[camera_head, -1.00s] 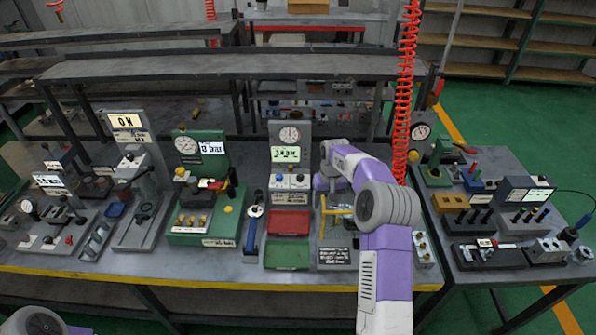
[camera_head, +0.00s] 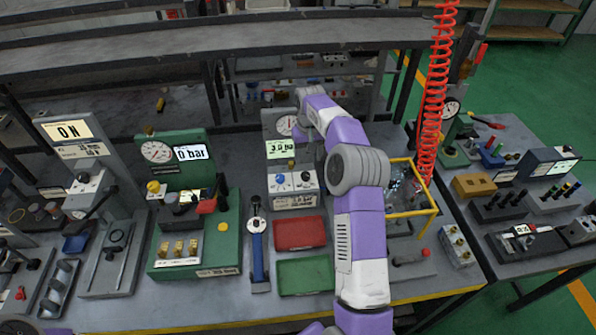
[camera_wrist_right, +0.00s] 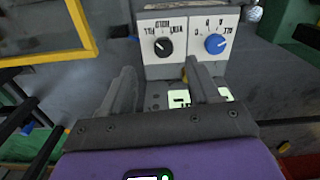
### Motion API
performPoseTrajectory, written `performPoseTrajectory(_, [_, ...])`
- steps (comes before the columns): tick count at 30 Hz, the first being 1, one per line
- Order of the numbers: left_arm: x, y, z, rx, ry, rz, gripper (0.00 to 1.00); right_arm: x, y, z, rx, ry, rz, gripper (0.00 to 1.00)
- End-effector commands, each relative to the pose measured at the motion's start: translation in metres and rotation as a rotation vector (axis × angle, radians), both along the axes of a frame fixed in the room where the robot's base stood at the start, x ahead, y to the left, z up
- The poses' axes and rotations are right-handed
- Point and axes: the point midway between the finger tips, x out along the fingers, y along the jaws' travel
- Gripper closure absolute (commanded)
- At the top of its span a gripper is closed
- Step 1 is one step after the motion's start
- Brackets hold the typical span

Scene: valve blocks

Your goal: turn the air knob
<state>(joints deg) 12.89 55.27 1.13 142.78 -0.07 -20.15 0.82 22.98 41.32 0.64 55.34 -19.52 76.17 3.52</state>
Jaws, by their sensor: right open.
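A grey valve block (camera_head: 293,200) stands mid-bench with a blue knob (camera_head: 280,178) on its left and a dark knob (camera_head: 305,177) on its right. In the right wrist view, turned upside down, the blue knob (camera_wrist_right: 215,44) is at right and the black knob (camera_wrist_right: 163,47) at left, both with printed labels. I cannot read which label says air. My right gripper (camera_wrist_right: 162,72) is open and empty, its fingertips just short of the block in that view, nearer the black knob's side. In the head view it is largely hidden by my arm, near the gauge panel.
A gauge panel (camera_head: 282,125) with a lit display rises behind the block. Red (camera_head: 300,233) and green (camera_head: 305,275) trays lie in front. A yellow frame (camera_head: 412,212) and red coiled hose (camera_head: 433,100) are at right, a green pressure station (camera_head: 215,245) at left.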

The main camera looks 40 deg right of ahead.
Motion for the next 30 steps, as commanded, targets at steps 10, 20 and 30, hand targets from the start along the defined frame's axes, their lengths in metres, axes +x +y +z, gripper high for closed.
performPoseTrajectory(10, [0.001,0.000,-0.016,0.000,-0.002,0.001,0.34,0.000,0.001,-0.039,0.002,0.001,0.001,0.39])
performPoseTrajectory(20, [0.001,0.000,-0.022,0.000,-0.002,0.001,0.34,0.000,0.000,-0.081,0.000,0.001,0.001,0.39])
performPoseTrajectory(30, [0.001,0.000,-0.022,0.000,-0.002,0.001,0.34,0.000,0.001,-0.085,0.001,0.000,0.001,0.39])
